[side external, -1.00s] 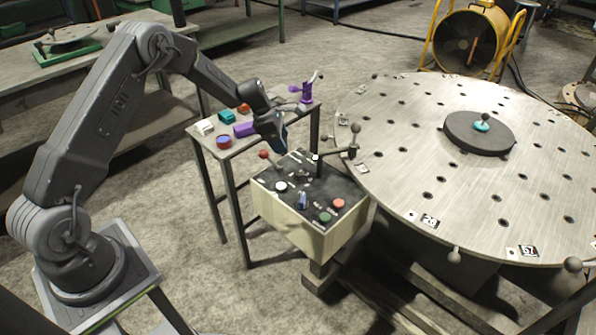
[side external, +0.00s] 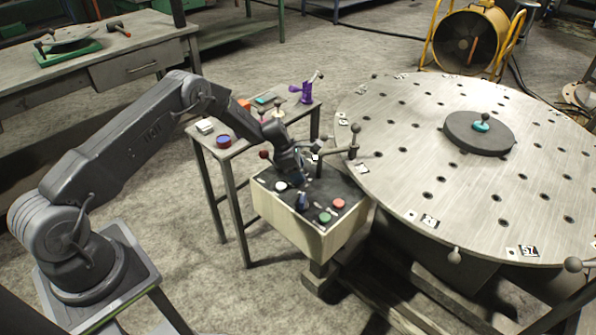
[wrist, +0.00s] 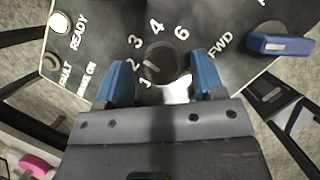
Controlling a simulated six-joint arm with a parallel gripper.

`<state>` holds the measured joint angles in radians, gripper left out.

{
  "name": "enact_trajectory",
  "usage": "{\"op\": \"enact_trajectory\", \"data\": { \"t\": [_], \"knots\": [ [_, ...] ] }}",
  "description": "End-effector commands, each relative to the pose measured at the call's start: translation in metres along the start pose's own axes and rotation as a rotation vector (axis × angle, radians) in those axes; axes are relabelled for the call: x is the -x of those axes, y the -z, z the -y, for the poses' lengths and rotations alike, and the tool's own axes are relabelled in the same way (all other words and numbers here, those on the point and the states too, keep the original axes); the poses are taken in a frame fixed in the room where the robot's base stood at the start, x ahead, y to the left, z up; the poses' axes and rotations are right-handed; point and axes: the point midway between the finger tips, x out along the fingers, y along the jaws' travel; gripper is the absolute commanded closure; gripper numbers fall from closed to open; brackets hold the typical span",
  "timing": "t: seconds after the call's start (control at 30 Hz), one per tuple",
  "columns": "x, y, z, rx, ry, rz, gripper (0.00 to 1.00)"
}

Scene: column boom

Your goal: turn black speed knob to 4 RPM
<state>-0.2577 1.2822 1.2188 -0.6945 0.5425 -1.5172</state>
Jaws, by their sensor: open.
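The black speed knob (wrist: 161,63) sits on the dark panel in the wrist view, with the numbers 2, 3, 4 and 6 around its far side. A pale mark on the knob seems to point left, toward the 2 and 3 side; the exact reading is unclear. My gripper (wrist: 160,66) is open, with one blue finger on each side of the knob. I cannot tell whether the fingers touch it. In the side view my gripper (side external: 300,179) is low over the control box (side external: 289,222) and hides the knob.
A blue-handled selector (wrist: 280,44) by FWD is right of the knob, and a white READY lamp (wrist: 62,22) is left. The box also has green (side external: 325,217) and red (side external: 338,204) buttons. A ball-ended lever (side external: 353,152) and the large round table (side external: 400,150) stand close to the right.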

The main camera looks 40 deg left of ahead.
Motion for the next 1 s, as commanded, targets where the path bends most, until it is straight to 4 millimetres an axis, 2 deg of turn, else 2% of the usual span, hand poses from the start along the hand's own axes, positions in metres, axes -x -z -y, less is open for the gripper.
{"op": "enact_trajectory", "data": {
  "t": [0.33, 0.8, 1.0],
  "knots": [
    [-0.0041, -0.0001, 0.0002, -0.001, 0.000, 0.000, 0.37],
    [-0.0038, 0.0000, 0.0002, -0.001, 0.000, 0.000, 0.82],
    [-0.0037, 0.0000, 0.0000, -0.011, 0.004, 0.000, 0.84]
  ]
}}
